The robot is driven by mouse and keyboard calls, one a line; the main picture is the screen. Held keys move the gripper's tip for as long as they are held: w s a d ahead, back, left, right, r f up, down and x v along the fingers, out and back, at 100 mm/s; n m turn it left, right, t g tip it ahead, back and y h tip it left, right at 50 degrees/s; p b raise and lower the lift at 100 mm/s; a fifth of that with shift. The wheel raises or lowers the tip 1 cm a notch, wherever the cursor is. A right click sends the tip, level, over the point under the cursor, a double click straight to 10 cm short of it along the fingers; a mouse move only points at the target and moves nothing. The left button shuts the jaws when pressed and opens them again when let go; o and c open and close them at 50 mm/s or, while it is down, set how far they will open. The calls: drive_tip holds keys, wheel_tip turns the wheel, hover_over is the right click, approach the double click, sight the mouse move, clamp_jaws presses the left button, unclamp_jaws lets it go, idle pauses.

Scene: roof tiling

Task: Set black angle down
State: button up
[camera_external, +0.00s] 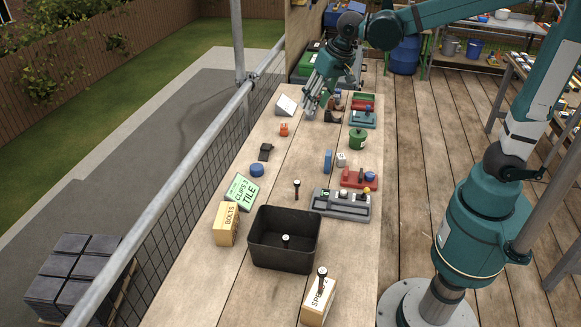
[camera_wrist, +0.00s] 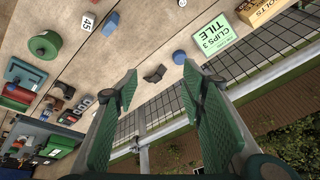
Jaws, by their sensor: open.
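The black angle (camera_external: 265,152) lies on the wooden table near its left edge in the external view, apart from my gripper. It also shows in the wrist view (camera_wrist: 155,73), on the table beyond the gap between the fingertips. My gripper (camera_external: 315,106) is over the far part of the table, fingers pointing down. In the wrist view both green finger pads stand wide apart with nothing held between them (camera_wrist: 160,84).
A blue round piece (camera_external: 257,170), the green clips card (camera_external: 241,191) and the bolts box (camera_external: 227,224) line the table's left side. A black bin (camera_external: 284,262) stands nearer. A green round tin (camera_external: 357,138) and red trays sit right. A mesh railing runs along the left.

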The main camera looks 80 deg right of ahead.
drive_tip(key=s+a+f+n+t, duration=0.1)
drive_tip(key=s+a+n, duration=0.1)
drive_tip(key=s, duration=0.6)
drive_tip(key=s+a+n+t, duration=0.1)
drive_tip(key=s+a+n, duration=0.2)
drive_tip(key=s, duration=0.5)
drive_tip(key=s+a+f+n+t+y, duration=0.1)
drive_tip(key=s+a+n, duration=0.2)
drive_tip(key=s, duration=0.5)
drive_tip(key=shift+f, duration=0.35)
